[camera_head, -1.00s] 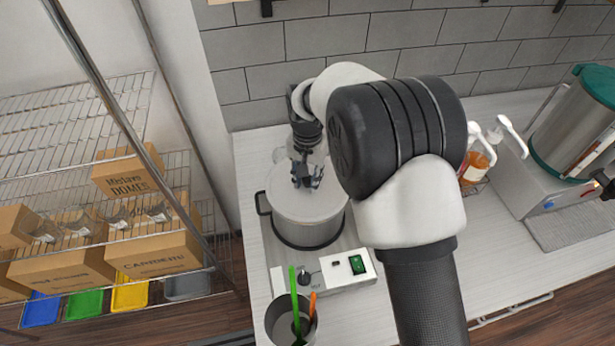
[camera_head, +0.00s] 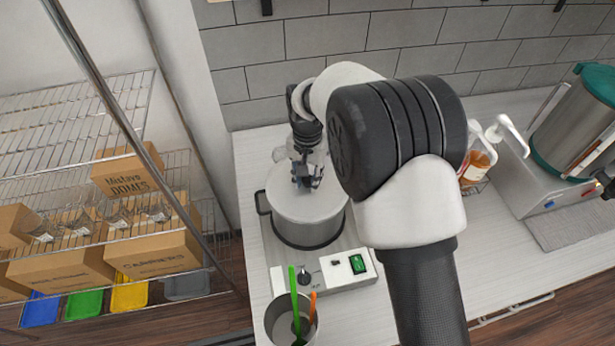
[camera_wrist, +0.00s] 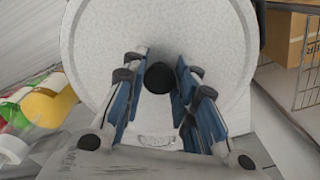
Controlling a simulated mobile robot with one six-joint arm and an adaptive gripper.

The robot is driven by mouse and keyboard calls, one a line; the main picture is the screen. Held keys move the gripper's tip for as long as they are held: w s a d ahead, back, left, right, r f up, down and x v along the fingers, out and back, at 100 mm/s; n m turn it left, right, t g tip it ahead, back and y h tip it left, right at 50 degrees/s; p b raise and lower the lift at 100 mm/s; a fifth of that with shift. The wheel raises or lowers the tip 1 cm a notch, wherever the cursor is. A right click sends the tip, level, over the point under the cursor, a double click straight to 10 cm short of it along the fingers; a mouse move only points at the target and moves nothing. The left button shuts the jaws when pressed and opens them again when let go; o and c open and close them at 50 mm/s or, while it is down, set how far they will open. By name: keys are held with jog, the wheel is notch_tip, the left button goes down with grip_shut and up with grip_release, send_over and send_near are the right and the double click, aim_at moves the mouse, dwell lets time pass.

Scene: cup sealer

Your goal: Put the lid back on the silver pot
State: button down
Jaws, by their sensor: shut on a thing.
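The silver pot (camera_head: 308,234) stands on a hot plate on the counter, with a dark handle at its left. The round, pale grey lid (camera_head: 322,206) lies over the pot's top and looks level. Any small gap under its rim cannot be told. My gripper (camera_head: 307,183) points down over the lid's middle. In the wrist view my gripper (camera_wrist: 160,82) is shut on the lid's black knob (camera_wrist: 160,76), with a blue-sided finger on each side. The lid also fills much of the wrist view (camera_wrist: 100,40). The knob is hidden in the head view.
The hot plate's front (camera_head: 350,272) has a knob and green switch. A metal cup (camera_head: 280,322) with green and orange utensils stands before it. Pump bottles (camera_head: 476,163) and a steel dispenser (camera_head: 565,125) are at right. A wire shelf (camera_head: 65,135) with boxes stands left.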

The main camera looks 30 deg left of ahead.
jog(key=c, duration=1.2)
grip_release()
jog(key=shift+o, duration=0.4)
jog(key=o, duration=0.4)
jog(key=shift+r, duration=0.15)
jog(key=shift+r+p, duration=2.1)
jog(key=shift+r, duration=1.3)
